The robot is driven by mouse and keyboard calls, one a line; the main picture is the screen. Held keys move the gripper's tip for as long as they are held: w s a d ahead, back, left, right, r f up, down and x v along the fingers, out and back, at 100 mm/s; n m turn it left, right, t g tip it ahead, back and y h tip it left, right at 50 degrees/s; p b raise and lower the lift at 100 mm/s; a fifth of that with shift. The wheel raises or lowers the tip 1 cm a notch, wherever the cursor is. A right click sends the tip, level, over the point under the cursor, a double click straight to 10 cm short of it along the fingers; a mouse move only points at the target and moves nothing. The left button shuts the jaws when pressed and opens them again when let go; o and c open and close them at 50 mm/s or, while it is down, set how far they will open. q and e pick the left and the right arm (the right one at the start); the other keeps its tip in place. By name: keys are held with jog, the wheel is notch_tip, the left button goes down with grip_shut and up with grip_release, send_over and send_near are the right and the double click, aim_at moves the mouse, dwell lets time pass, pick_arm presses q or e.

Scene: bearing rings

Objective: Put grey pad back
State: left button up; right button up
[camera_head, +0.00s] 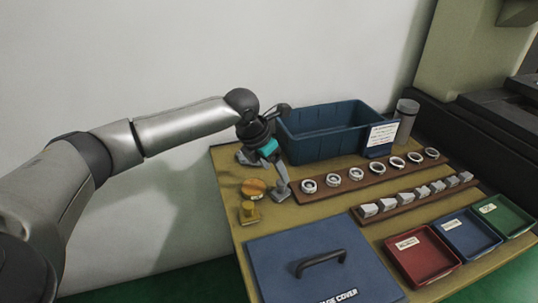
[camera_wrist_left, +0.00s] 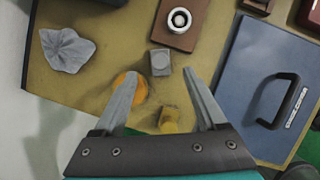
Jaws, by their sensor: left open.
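A small grey pad (camera_wrist_left: 160,62) lies on the yellow table near the left end of the ring rack, ahead of my left fingertips in the left wrist view. In the head view it shows small (camera_head: 283,197), partly hidden by the gripper. My left gripper (camera_head: 277,180) is open and empty above it, pointing down. In the left wrist view its fingers (camera_wrist_left: 158,78) are spread, with the pad in line with the gap between them. A brown rack (camera_head: 405,210) carries a row of similar grey pads. My right gripper is not in view.
An orange round thing (camera_head: 253,187) and a yellow block (camera_head: 249,213) lie left of the pad. A crumpled grey cloth (camera_wrist_left: 68,50) lies nearby. A ring rack (camera_head: 340,187), blue bin (camera_head: 320,140), blue cover (camera_head: 290,255) and red tray (camera_head: 420,258) stand around.

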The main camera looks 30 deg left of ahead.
pick_arm(q)
jog(key=shift+p+v, duration=0.5)
jog(key=shift+v, duration=1.35)
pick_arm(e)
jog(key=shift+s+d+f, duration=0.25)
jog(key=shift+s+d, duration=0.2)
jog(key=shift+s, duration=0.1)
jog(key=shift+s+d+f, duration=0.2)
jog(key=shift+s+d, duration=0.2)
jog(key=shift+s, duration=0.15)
